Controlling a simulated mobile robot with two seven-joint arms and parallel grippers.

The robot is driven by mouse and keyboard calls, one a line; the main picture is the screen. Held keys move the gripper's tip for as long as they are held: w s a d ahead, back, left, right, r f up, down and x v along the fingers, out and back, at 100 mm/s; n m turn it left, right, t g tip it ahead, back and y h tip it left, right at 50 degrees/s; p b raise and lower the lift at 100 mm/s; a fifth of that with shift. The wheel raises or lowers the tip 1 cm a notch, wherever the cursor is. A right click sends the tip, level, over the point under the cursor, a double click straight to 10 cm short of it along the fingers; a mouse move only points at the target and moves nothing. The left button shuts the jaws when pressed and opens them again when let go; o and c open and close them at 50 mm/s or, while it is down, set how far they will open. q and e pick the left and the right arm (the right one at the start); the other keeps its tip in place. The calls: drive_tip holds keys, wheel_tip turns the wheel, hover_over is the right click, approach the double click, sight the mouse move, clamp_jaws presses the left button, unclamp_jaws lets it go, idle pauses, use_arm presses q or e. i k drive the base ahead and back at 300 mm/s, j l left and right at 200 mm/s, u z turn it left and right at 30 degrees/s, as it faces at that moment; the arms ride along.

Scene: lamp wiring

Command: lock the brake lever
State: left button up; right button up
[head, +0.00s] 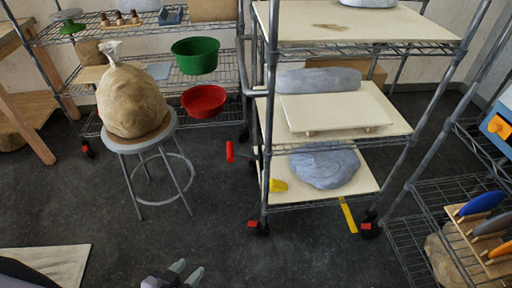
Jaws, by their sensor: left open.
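A wheeled wire-shelf cart stands at center right. Its front left caster (261,230) carries a small red brake lever (252,224), and its front right caster (371,231) carries another red lever (365,226). I cannot tell from this distance whether either lever is up or down. My left gripper (187,269) is at the bottom edge, open and empty, to the left of and nearer than the front left caster, apart from it. My right gripper is not in view.
A round stool (141,143) with a tan sack (130,101) stands left of the cart. A red handle (229,151) juts out at the cart's left side. A yellow strip (348,215) hangs near the front right caster. Dark floor between gripper and cart is clear.

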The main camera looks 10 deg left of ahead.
sight(230, 151)
drive_tip(key=u, duration=0.55)
drive_tip(key=i+j+u, duration=0.45)
drive_tip(key=i+j, duration=0.25)
